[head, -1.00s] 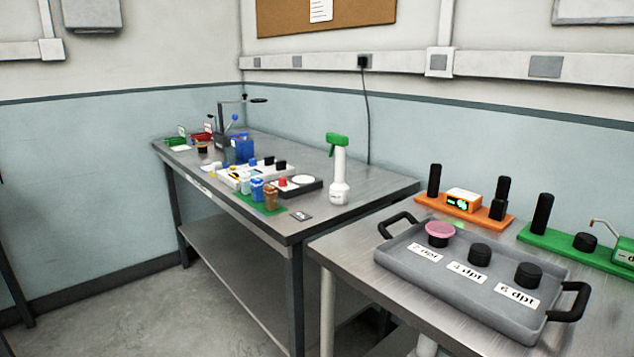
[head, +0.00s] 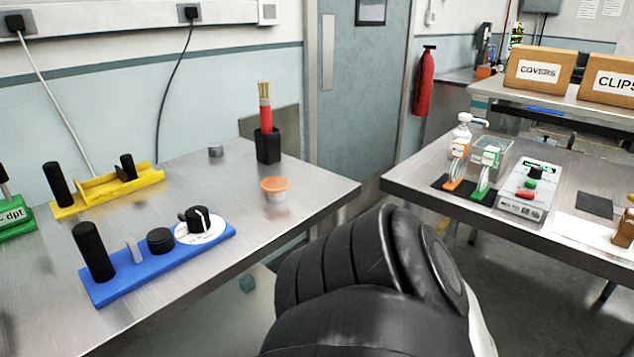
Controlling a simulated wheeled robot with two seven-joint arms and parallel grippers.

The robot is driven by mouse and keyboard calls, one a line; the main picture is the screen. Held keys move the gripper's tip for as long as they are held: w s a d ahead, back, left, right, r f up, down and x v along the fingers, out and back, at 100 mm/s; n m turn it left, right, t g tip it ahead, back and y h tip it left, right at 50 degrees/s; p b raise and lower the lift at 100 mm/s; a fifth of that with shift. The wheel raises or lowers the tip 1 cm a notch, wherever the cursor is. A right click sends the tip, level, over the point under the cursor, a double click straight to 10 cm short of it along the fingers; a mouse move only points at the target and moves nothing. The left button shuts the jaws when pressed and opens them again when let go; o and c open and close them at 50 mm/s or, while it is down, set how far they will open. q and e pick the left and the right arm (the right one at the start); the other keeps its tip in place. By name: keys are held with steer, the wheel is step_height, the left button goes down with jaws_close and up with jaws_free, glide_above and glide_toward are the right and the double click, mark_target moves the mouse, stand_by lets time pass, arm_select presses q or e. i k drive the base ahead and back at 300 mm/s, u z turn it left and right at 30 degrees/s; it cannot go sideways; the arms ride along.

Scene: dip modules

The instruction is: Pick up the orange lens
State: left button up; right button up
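A small round piece with an orange top (head: 274,184) and a pale lower part sits on the metal table (head: 215,245), near its right corner in the head view. It looks like the orange lens, but it is too small to be sure. It stands free, in front of a black holder. Part of my own black arm fills the lower middle of the view, in front of the table's right edge. Neither of my grippers shows.
A blue module (head: 158,264) and a yellow module (head: 108,190) with black posts stand on the table's left. A black holder (head: 268,146) with a red-handled brush and a small grey cylinder (head: 215,151) stand behind.

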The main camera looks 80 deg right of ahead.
mark_target(273, 184)
steer(key=z, duration=2.5)
steer(key=i, duration=0.3)
steer(key=u, duration=0.4)
